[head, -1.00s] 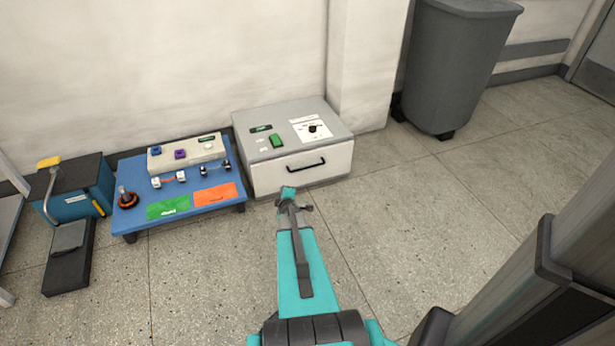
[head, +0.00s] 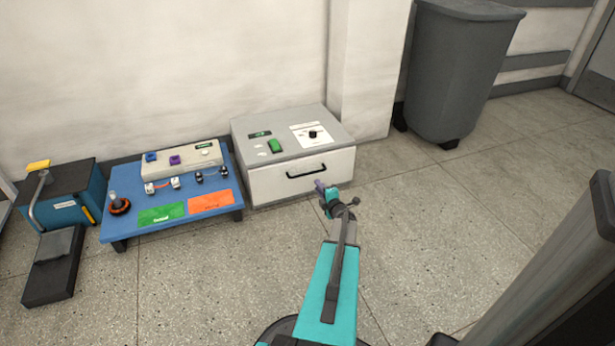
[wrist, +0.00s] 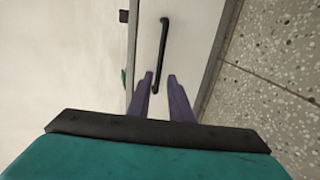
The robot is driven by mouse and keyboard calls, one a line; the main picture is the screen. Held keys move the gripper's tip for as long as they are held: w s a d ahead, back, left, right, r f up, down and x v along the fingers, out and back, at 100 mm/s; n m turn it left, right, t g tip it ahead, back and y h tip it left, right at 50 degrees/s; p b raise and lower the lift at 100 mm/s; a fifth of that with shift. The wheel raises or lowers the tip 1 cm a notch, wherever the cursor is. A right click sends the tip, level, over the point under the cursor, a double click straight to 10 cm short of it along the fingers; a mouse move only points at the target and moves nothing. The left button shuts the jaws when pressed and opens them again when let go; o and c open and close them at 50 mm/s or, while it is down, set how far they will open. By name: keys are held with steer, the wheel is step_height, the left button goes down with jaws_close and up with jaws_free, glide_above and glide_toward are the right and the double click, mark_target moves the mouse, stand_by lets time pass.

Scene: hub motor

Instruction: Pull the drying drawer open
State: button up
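The drying drawer (head: 272,184) is the white front of a grey-topped box against the wall. It looks shut and has a black bar handle (head: 306,172). In the wrist view the handle (wrist: 162,55) runs up the drawer front, ahead of my fingers. My gripper (head: 321,188) is in front of the drawer, a little below and right of the handle. In the wrist view its two purple fingers (wrist: 160,80) stand apart with nothing held. The near end of the handle shows close to the gap between the fingertips; whether they touch it I cannot tell.
The box top has a green switch (head: 275,146) and a dial (head: 313,134). A blue table (head: 140,190) with small parts and green and orange mats stands left of it. A grey bin (head: 460,75) stands at the right.

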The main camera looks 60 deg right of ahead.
mark_target(308, 174)
steer(key=shift+b+x, duration=2.4)
steer(key=shift+x, duration=4.45)
